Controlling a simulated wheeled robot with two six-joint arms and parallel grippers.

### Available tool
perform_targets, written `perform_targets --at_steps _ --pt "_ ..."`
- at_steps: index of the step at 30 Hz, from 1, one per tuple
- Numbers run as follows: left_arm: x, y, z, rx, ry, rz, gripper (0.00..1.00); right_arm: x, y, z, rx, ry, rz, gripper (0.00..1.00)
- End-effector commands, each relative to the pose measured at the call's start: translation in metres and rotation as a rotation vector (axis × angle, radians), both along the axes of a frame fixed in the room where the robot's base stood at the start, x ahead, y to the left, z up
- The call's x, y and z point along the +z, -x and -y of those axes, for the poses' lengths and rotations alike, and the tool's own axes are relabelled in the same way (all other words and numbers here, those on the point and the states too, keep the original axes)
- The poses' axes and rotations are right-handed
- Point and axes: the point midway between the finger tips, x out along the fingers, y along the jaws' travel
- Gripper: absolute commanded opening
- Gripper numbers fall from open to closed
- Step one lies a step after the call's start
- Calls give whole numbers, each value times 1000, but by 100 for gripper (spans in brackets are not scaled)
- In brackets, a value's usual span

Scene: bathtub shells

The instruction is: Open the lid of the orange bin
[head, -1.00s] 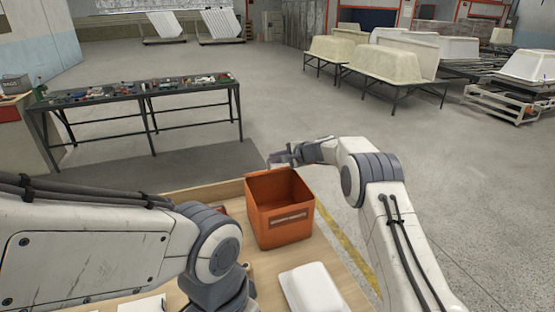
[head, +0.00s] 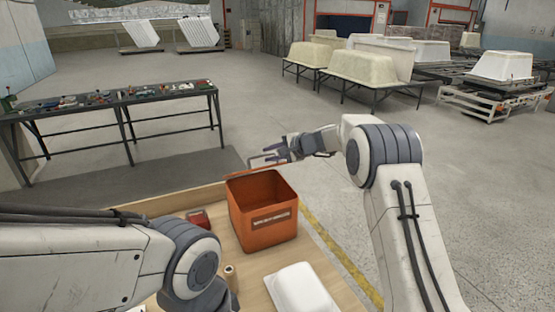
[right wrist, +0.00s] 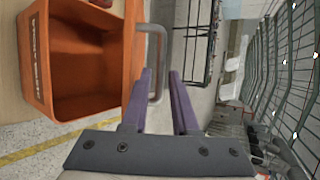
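The orange bin (head: 262,228) stands on the wooden table, and its open top shows the inside. In the right wrist view the bin (right wrist: 85,60) is at the upper left, with its inside in sight. A grey loop handle (right wrist: 162,50) sticks out from its orange edge on the right. The lid looks swung back at the far side, but I cannot tell lid from wall for sure. My right gripper (head: 274,150) is just beyond the bin's far edge. Its purple fingers (right wrist: 165,98) are apart and empty, close to the handle.
On the table (head: 255,275) are a white tub shell (head: 302,288), a small red object (head: 198,218) and a small brown item (head: 230,275). A workbench with tools (head: 110,98) stands at the back left.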

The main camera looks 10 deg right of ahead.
Motion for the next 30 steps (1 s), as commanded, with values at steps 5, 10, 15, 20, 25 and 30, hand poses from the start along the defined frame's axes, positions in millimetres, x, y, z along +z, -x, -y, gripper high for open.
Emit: perform_targets --at_steps 5,10,15,20,25,30 --pt "-13 0 0 -1 0 0 50 11 15 16 -2 0 2 27" --pt "-15 0 0 -1 0 0 50 17 21 21 -1 0 1 27" --pt "-14 0 0 -1 0 0 50 17 21 21 -1 1 0 27" --pt "-14 0 0 -1 0 0 50 17 24 17 10 8 -2 0" --pt "-14 0 0 -1 0 0 50 22 77 -34 166 117 -19 0" --pt "-14 0 0 -1 0 0 50 16 227 -109 556 398 -35 0"
